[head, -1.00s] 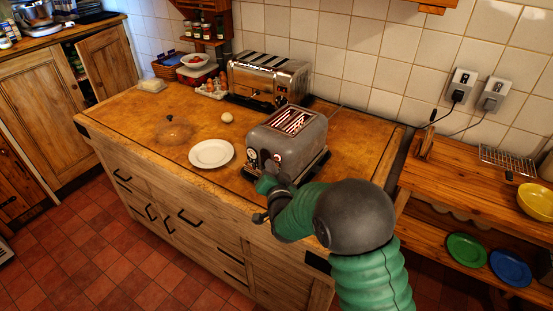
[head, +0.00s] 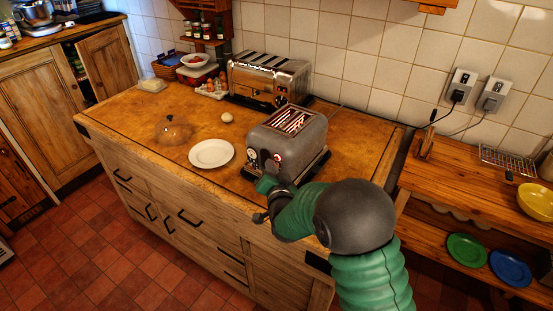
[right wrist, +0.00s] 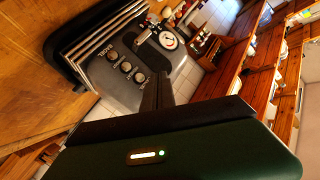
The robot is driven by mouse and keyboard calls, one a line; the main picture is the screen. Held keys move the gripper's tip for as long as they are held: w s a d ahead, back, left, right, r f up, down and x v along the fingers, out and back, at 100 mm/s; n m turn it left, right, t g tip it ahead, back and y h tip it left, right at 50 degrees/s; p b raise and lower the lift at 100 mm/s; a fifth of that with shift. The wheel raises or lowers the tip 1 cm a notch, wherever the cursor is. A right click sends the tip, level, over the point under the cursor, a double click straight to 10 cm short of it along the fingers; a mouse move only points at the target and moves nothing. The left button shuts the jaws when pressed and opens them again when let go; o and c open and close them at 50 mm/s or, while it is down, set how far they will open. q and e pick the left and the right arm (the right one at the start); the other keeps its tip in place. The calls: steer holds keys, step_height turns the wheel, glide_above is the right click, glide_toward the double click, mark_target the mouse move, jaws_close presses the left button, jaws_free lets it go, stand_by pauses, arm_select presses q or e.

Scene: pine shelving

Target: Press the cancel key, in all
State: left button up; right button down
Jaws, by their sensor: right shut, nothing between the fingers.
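A grey toaster (head: 287,142) stands near the counter's front edge, its top slots glowing orange. In the right wrist view its front panel (right wrist: 122,88) shows a row of three small round keys (right wrist: 125,67), a white dial (right wrist: 168,40) and a lever. My right gripper (head: 264,185) is in front of the toaster's face, low down. In the right wrist view its shut, empty fingers (right wrist: 157,88) point at the panel beside the end key; I cannot tell whether they touch. My left gripper is not in view.
A white plate (head: 211,153), an egg (head: 227,117) and a glass dome (head: 174,133) are on the counter left of the toaster. A larger chrome toaster (head: 268,80) stands behind. Wall sockets with cords (head: 461,85) are at right. The counter's left part is mostly clear.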

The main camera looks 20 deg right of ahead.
steer(key=shift+w+d+r, duration=0.1)
steer(key=shift+w+d, duration=0.05)
steer(key=shift+d, duration=0.2)
steer(key=shift+w+d+b, duration=0.2)
steer(key=shift+d+b, duration=0.1)
steer(key=shift+b, duration=0.05)
stand_by(0.5)
steer(key=shift+s+a, duration=0.45)
steer(key=shift+a, duration=0.2)
steer(key=s+a, duration=0.2)
steer(key=a, duration=0.2)
steer(key=shift+s+a, duration=0.1)
steer(key=shift+s, duration=0.3)
stand_by(0.8)
